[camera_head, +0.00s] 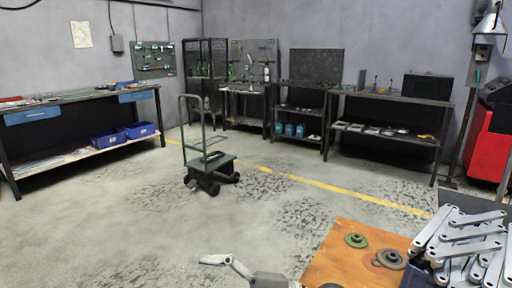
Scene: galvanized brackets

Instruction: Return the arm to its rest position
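A pale grey jointed part of my gripper (228,262) shows at the bottom middle of the head view, pointing left. Its grey body runs down to the right and is cut off by the lower edge, so I take it as my right one. It hangs in front of the concrete floor, left of the wooden tabletop (335,247). Nothing is clearly held in it, and I cannot tell how far its fingers are apart. My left gripper is not in view. Light grey metal brackets (466,240) are heaped in a dark blue bin (417,278) at the lower right.
A green disc (356,240), a dark grey ring (391,259) and a reddish disc (373,265) lie on the tabletop. A green trolley (207,160) stands mid-floor. A workbench (80,104) is at left; shelves (392,98) line the back. The floor between is clear.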

